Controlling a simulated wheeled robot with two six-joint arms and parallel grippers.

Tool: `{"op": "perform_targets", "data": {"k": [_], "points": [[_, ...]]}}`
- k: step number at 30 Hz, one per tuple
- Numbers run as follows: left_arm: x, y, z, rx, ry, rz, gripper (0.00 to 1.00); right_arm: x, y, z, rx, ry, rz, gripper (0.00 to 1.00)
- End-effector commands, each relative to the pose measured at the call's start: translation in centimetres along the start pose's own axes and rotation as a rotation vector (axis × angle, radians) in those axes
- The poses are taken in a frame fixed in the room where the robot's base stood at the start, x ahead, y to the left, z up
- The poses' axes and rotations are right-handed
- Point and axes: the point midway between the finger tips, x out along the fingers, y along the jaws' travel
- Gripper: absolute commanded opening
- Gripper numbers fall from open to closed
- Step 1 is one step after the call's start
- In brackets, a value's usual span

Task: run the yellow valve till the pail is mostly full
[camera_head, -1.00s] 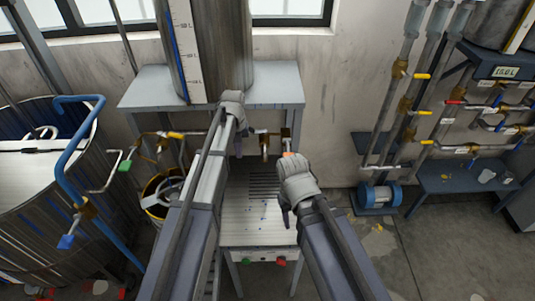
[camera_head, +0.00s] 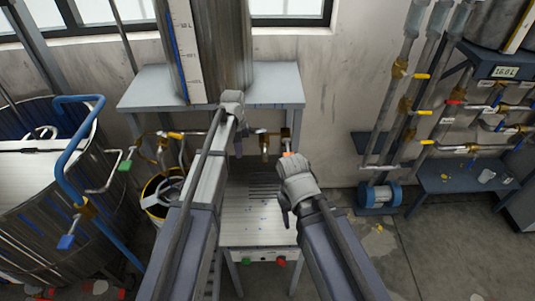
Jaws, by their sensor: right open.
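A lever with a yellow handle (camera_head: 174,135) sits on the brass pipework left of the middle, beside the bench. A bucket with a yellow rim (camera_head: 146,203) stands on the floor below it, partly hidden by my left arm; its fill level is too small to tell. My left gripper (camera_head: 237,146) hangs in front of the big tank, right of the yellow handle and apart from it; its finger opening is hidden. My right gripper (camera_head: 286,208) is open and empty above the slatted bench top. More yellow handles (camera_head: 422,76) show on the right-hand pipes.
A big tank with a level scale (camera_head: 184,50) stands on a grey stand (camera_head: 150,90). A blue bent pipe (camera_head: 72,185) and a green-handled valve (camera_head: 125,165) are at the left. A blue pump (camera_head: 380,195) is at the right. Floor right of centre is mostly clear.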

Motion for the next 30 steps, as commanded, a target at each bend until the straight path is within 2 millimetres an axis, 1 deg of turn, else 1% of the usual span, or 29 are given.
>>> {"op": "perform_targets", "data": {"k": [11, 30], "points": [[0.0, 0.0, 0.1, -0.002, 0.000, 0.000, 0.00, 0.0, 0.0, 0.0, 0.000, 0.000, 0.000, 0.50], [0.0, -2.0, 5.2, -0.151, 0.000, 0.000, 0.00, 0.0, 0.0, 0.0, 0.000, 0.000, 0.000, 0.50]]}}
